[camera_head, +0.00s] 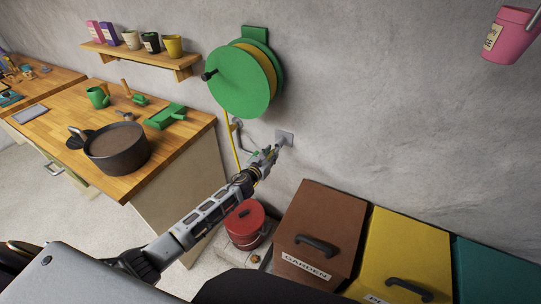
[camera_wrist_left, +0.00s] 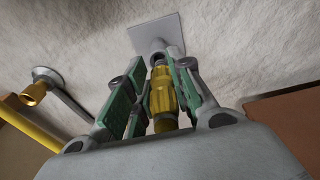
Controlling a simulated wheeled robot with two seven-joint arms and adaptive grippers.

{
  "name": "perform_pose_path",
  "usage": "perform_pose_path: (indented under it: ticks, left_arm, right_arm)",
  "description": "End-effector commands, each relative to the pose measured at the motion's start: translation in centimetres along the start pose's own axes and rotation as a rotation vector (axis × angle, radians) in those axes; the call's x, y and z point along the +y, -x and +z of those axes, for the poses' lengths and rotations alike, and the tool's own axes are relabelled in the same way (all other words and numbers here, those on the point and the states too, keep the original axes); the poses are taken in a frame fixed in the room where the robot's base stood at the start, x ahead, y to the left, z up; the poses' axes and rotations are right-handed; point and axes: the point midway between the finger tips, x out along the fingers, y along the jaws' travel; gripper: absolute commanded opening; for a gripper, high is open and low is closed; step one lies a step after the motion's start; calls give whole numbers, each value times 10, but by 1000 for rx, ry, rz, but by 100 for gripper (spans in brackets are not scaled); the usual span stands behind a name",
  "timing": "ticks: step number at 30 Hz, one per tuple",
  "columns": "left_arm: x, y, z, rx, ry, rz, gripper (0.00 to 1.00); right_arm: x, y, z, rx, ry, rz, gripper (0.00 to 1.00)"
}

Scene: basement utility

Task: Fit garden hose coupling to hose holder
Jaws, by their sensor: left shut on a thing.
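The yellow garden hose coupling (camera_wrist_left: 161,98) sits between the green-padded fingers of my left gripper (camera_wrist_left: 155,90), which is shut on it. In the head view my left gripper (camera_head: 270,156) is up at the wall, just below the hose holder (camera_head: 285,136). The holder is a grey square plate (camera_wrist_left: 168,32) with a short round stub. The coupling's far end points at the stub and appears close to it or against it; I cannot tell whether it is seated. In the head view the coupling is mostly hidden by the fingers. My right gripper is not in view.
A green hose reel (camera_head: 238,85) hangs above, with a yellow hose (camera_head: 229,140) running down. A wall pipe with a brass end (camera_wrist_left: 34,93) is left of the gripper. A red bucket (camera_head: 245,222), brown bin (camera_head: 318,230) and wooden workbench (camera_head: 190,135) stand nearby.

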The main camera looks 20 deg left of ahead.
Motion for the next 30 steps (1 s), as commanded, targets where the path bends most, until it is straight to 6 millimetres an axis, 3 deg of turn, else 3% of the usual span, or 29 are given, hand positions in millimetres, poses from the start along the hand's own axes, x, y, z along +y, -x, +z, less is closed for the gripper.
perform_pose_path:
  ticks: [30]
  left_arm:
    - [0, -19, 3, -1, -1, 0, 0]
  right_arm:
    - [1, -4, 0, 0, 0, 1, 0]
